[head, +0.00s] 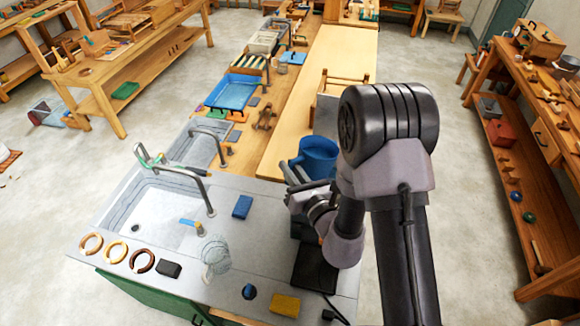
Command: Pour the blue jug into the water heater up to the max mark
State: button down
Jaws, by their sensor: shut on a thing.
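The blue jug (319,152) is held up over the counter, left of my arm, with its open top showing. My gripper (292,174) is at the jug's left side and shut on it; the exact grip is partly hidden. I cannot tell how far the jug is tilted or how much it holds. A dark body on a black base (314,272) with a cord stands below my gripper and looks like the water heater. My arm hides much of it, and no max mark shows.
A sink (150,213) with a tap lies left. A clear glass vessel (215,254), blue sponge (242,207), yellow sponge (285,305), dark block (168,269) and several rings lie on the grey counter. A wooden bench with a blue tray (232,93) runs behind.

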aim_at(292, 161)
jog(key=shift+r+m+p, duration=0.6)
jog(key=shift+p, duration=0.65)
jog(key=shift+w+d+r+m+g+p, duration=0.15)
jog(key=shift+r+m+p, duration=0.2)
jog(key=shift+r+p, duration=0.45)
jog(key=shift+w+d+r+m+g+p, duration=0.15)
jog(key=shift+r+m+p, duration=0.2)
jog(key=shift+p, duration=0.85)
jog(key=shift+s+a, duration=0.1)
